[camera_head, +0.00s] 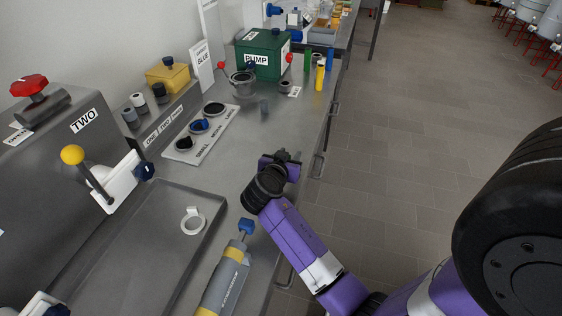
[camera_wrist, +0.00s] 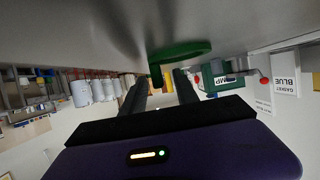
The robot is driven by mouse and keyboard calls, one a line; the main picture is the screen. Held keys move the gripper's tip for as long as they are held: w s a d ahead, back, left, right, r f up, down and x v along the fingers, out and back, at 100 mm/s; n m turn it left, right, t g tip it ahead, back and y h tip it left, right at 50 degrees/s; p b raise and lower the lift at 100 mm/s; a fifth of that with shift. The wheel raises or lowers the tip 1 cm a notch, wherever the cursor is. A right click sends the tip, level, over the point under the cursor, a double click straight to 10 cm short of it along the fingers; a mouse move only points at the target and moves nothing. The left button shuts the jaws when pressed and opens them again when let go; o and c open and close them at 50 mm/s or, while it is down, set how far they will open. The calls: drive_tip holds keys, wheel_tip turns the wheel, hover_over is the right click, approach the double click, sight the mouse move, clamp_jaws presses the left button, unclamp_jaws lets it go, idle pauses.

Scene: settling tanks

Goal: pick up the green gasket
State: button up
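The green gasket (camera_wrist: 178,50) shows in the wrist view as a curved green band with a short part sticking out at its left end. It is against the grey worktop, just ahead of my fingertips. My gripper (camera_wrist: 160,86) is open, with a clear gap between its two dark fingers. I cannot tell whether a finger touches the gasket. In the head view my gripper (camera_head: 283,156) is low over the right edge of the worktop. I cannot make out the gasket in that view; my gripper and wrist may hide it.
A green pump box (camera_head: 263,53), a metal pot (camera_head: 242,84) and yellow cylinder (camera_head: 320,77) stand farther back. A labelled plate (camera_head: 201,134) with round sockets lies left. A tray (camera_head: 150,262) holds a white ring (camera_head: 193,221). A grey-yellow tool (camera_head: 225,280) lies near my arm.

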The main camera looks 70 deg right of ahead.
clamp_jaws()
